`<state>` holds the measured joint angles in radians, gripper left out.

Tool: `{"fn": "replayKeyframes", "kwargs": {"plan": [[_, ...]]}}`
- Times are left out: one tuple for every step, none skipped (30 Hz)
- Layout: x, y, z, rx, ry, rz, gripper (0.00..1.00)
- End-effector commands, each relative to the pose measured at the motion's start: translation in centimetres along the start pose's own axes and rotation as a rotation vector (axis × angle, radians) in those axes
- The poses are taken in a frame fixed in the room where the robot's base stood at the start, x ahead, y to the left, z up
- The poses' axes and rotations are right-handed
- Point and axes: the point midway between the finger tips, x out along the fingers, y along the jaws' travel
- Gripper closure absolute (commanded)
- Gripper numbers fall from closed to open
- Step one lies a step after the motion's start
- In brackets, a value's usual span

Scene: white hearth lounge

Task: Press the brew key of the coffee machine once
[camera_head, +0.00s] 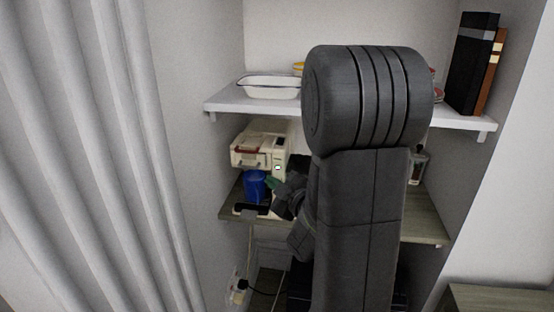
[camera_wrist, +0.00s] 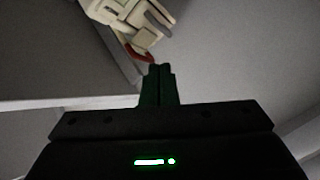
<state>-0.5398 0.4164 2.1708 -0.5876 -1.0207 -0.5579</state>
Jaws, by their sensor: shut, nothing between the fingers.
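The cream coffee machine (camera_head: 262,142) with a dark red handle-like part stands on the middle shelf in the head view. A small green-lit spot (camera_head: 278,167), which looks like its key, shows on its front. A blue mug (camera_head: 255,187) is at the machine's lower front. My gripper (camera_head: 271,183) is close in front of the machine, just below the lit spot and beside the mug. Whether it touches either is unclear. In the wrist view, the gripper's dark green fingers (camera_wrist: 158,70) are shut and empty, with part of the cream machine (camera_wrist: 130,14) beyond them. The key is not visible there.
My arm hides much of the shelves. The white upper shelf (camera_head: 225,101) holds a white dish (camera_head: 269,87) and dark books (camera_head: 470,65). A jar (camera_head: 418,167) stands right on the middle shelf (camera_head: 425,226). A grey curtain (camera_head: 90,150) hangs left. A socket with cables (camera_head: 238,288) is below.

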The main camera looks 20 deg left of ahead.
Motion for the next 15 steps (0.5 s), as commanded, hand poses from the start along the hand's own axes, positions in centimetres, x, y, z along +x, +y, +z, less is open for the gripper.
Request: {"fn": "replayKeyframes", "kwargs": {"plan": [[0.2, 0.3, 0.1, 0.000, -0.001, 0.000, 1.00], [0.4, 0.4, 0.2, 0.000, -0.001, 0.000, 1.00], [0.6, 0.6, 0.4, 0.001, -0.002, -0.001, 1.00], [0.8, 0.8, 0.5, 0.001, -0.002, -0.001, 1.00], [1.1, 1.0, 0.7, 0.001, -0.002, 0.000, 1.00], [1.5, 1.3, 1.0, 0.001, -0.002, 0.000, 1.00], [1.8, 1.5, 1.2, 0.002, -0.002, 0.000, 1.00], [2.1, 1.8, 1.4, 0.001, -0.002, 0.001, 1.00], [2.5, 2.1, 1.7, 0.002, -0.002, 0.000, 1.00], [2.8, 2.4, 1.9, 0.001, -0.002, 0.001, 1.00], [3.1, 2.6, 2.1, 0.001, -0.002, 0.000, 1.00], [3.5, 2.8, 2.4, 0.001, -0.002, 0.000, 1.00], [3.8, 3.0, 2.6, 0.001, -0.002, 0.000, 1.00], [4.1, 3.2, 2.9, 0.001, -0.002, 0.000, 1.00], [4.4, 3.2, 3.3, 0.000, -0.001, 0.001, 1.00]]}}
